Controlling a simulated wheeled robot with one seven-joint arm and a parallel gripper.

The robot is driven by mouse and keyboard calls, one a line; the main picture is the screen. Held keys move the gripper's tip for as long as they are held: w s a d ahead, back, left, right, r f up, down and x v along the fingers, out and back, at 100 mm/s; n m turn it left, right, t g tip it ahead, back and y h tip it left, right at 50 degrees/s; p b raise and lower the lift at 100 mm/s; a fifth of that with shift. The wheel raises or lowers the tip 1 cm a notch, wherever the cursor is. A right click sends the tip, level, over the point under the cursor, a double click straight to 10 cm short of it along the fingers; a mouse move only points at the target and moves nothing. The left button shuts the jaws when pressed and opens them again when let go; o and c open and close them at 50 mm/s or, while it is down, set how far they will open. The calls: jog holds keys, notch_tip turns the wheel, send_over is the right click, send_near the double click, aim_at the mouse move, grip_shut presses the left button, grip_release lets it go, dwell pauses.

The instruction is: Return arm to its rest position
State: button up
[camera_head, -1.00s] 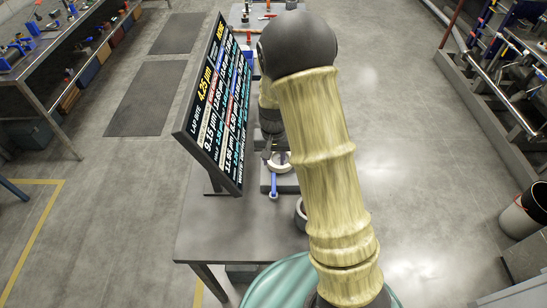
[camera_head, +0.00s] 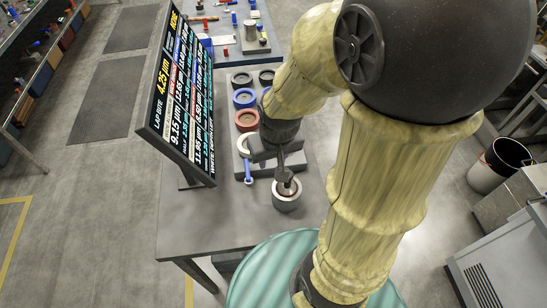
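My arm, clad in pale yellow segments, rises from the lower right and bends over at a large black elbow joint. Its dark gripper (camera_head: 285,178) points down over the near part of the grey table (camera_head: 185,235). It is directly above, or just inside, the mouth of a small grey cup (camera_head: 287,201); I cannot tell whether they touch. The fingers are small and dark, so their opening and any held item are unclear. A blue-handled tool (camera_head: 248,173) lies just left of the gripper.
A rack holds a blue ring (camera_head: 244,98), a red-brown ring (camera_head: 247,120), a white ring (camera_head: 244,146) and dark ones. A tilted display board (camera_head: 183,100) stands close on the left. A bin (camera_head: 497,164) and grey cabinet (camera_head: 500,260) stand right.

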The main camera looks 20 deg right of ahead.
jog(key=shift+s, duration=0.3)
jog(key=shift+f+b, duration=0.7)
jog(key=shift+b, duration=0.05)
jog(key=shift+o, duration=0.4)
